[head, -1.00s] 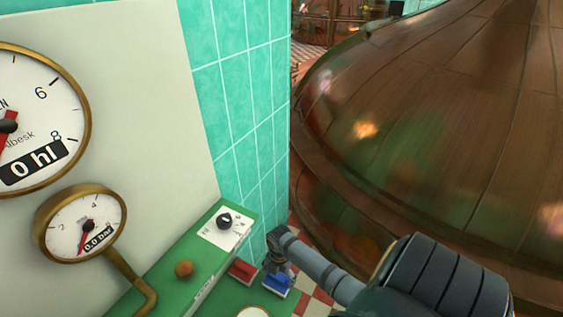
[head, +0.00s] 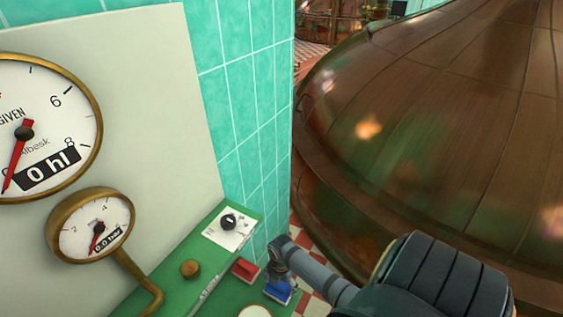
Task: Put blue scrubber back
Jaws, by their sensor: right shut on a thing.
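The blue scrubber (head: 280,291) is at the lower middle of the head view, at the right end of the green console. My right gripper (head: 279,279) is shut on it from above; the fingers are small and partly hidden by the wrist. I cannot tell whether the scrubber touches the surface under it. A red scrubber (head: 245,270) lies just left of it on the green console. My left gripper is not in view.
The green console (head: 205,262) carries a black knob (head: 229,221) and a brown knob (head: 190,268). A white round thing (head: 254,311) is at the bottom edge. Gauges (head: 92,226) stand left, a teal tiled wall (head: 250,110) behind, a large copper kettle (head: 430,130) right.

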